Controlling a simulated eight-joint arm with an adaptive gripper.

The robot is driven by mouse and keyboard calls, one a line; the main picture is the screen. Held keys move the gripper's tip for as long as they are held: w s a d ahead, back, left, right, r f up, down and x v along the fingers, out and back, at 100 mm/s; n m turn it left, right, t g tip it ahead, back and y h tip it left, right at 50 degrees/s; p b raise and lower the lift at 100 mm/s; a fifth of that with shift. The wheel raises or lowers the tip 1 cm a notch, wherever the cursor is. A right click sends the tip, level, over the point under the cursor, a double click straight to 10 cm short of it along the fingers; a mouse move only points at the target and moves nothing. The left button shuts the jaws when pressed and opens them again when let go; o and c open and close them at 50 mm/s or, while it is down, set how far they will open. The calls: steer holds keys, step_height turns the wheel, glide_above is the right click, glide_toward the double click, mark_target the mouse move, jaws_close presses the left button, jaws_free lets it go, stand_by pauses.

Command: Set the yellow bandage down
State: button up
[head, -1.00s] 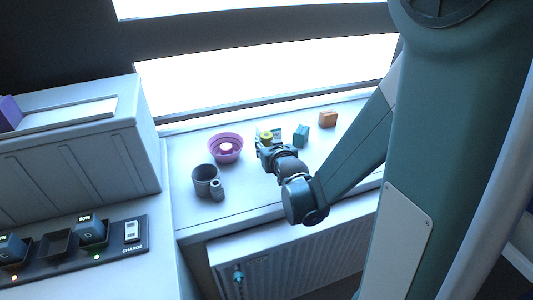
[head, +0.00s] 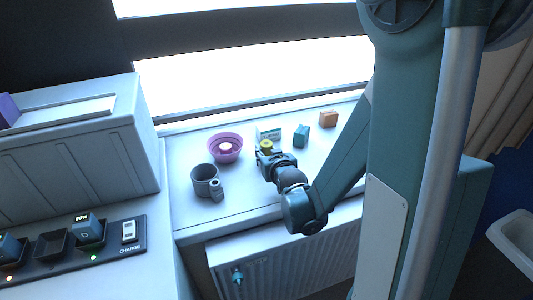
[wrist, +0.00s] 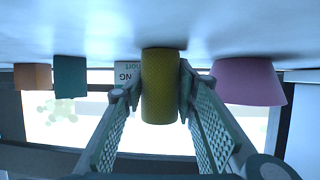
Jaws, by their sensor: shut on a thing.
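The yellow bandage (head: 266,147) is a small roll held at the tip of my gripper (head: 267,154), over the white sill below the window. In the wrist view, which is upside down, the bandage (wrist: 160,88) stands upright between the two finger pads. The pads press it from both sides. Its lower end is at or very near the sill surface (wrist: 215,35); I cannot tell whether it touches.
A white lettered box (head: 268,132) is behind the bandage. A teal box (head: 301,136) and an orange block (head: 328,119) are farther right.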

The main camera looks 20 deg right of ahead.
steer(key=o, duration=0.9)
steer(key=shift+s+r, duration=0.1)
steer(key=shift+r, duration=0.1)
steer(key=shift+p+v, duration=1.55)
steer(key=shift+v, duration=4.3)
steer(key=shift+s+a, duration=0.1)
